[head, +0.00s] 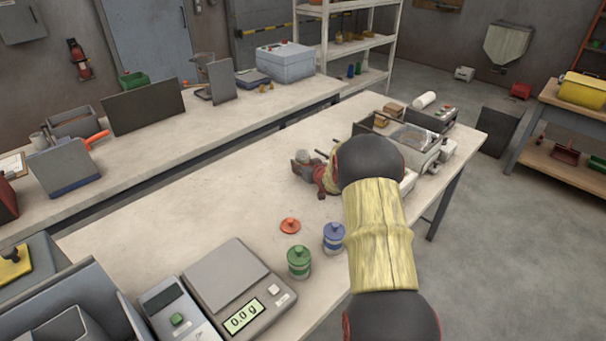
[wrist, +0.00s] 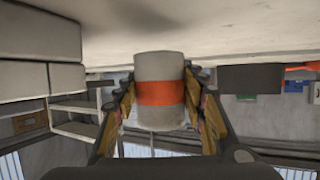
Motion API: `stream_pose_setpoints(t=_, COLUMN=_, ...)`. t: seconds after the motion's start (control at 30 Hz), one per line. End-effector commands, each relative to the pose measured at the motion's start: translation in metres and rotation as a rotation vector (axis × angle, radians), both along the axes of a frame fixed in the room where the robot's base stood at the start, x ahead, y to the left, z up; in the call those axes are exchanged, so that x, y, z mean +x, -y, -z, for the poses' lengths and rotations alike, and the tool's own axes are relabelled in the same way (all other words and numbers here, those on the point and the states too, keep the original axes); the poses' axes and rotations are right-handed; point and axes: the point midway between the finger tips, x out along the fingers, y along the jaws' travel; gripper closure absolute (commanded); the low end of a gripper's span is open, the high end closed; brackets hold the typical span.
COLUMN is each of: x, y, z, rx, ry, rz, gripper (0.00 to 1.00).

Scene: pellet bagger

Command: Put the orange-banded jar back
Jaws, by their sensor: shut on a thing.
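The orange-banded jar (wrist: 159,93) is a pale grey cylinder with a wide orange band, held between the two fingers of my gripper (wrist: 160,110) in the wrist view. No lid shows on it. In the head view my gripper (head: 308,170) is over the middle of the bench, partly hidden by my arm, and the jar is small and hard to make out there. An orange lid (head: 290,225) with a knob lies alone on the bench. A green-banded jar (head: 299,262) and a blue-banded jar (head: 334,238) stand lidded near it.
A scale (head: 225,285) reading 0.0 g stands at the near edge, left of the jars. A machine (head: 410,140) with a roll and trays fills the bench's far right end. The bench's middle left is clear. A second bench (head: 200,125) runs behind.

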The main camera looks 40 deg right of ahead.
Motion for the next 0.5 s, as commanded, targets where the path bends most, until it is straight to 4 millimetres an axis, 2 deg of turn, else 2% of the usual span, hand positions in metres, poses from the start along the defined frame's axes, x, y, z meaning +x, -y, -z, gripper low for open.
stream_pose_setpoints(t=0.1, x=0.002, y=0.001, z=0.022, rx=0.001, ry=-0.001, rz=0.0, gripper=0.98)
stream_pose_setpoints(t=0.2, x=0.002, y=0.001, z=0.034, rx=0.001, ry=-0.001, rz=0.0, gripper=0.98)
stream_pose_setpoints(t=0.5, x=0.002, y=0.001, z=0.033, rx=0.0, ry=0.001, rz=0.0, gripper=0.98)
